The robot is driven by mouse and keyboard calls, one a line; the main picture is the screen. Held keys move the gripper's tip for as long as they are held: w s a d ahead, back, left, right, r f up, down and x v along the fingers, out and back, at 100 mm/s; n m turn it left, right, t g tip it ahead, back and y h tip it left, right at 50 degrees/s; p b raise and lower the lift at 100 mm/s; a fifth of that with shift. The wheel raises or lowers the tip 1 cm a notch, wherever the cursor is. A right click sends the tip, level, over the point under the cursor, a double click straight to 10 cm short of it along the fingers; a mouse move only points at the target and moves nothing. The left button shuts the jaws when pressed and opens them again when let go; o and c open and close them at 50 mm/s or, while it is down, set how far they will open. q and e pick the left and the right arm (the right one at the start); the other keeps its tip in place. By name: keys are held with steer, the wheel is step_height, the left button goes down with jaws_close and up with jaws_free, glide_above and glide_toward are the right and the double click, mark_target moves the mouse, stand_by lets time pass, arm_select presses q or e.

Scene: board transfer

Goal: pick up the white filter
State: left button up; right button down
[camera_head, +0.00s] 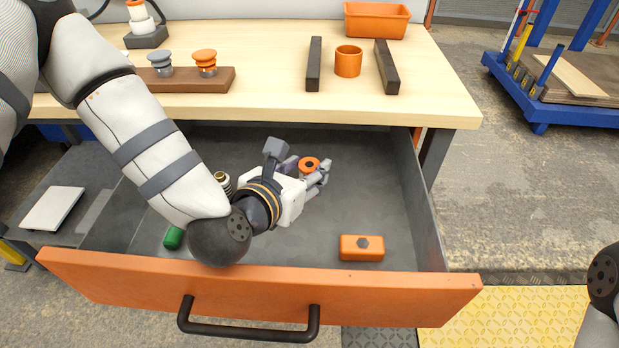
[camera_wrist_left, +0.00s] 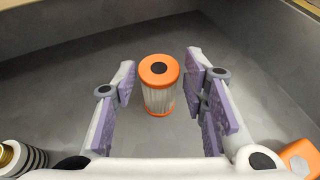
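The white filter (camera_wrist_left: 158,98) is a pleated white cylinder with orange end caps and a dark centre on top. It stands upright on the drawer floor. In the head view mostly its orange top (camera_head: 309,163) shows; my left gripper hides much of the rest. My left gripper (camera_head: 306,173) reaches down into the open drawer at the filter. In the left wrist view its purple-padded fingers (camera_wrist_left: 159,80) are open, one on each side of the filter, with gaps on both sides. How far the fingertips reach past it is hard to tell. My right gripper is out of view.
The grey drawer (camera_head: 315,222) also holds an orange block (camera_head: 362,248), a green object (camera_head: 173,238) and a ringed part (camera_head: 222,181) near my left wrist. The drawer's orange front (camera_head: 400,294) and walls surround this space. The wooden tabletop (camera_head: 270,58) lies behind.

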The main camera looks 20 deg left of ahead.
arm_select(q)
steer(key=x, duration=0.5)
steer(key=shift+w, duration=0.35)
jaws_close()
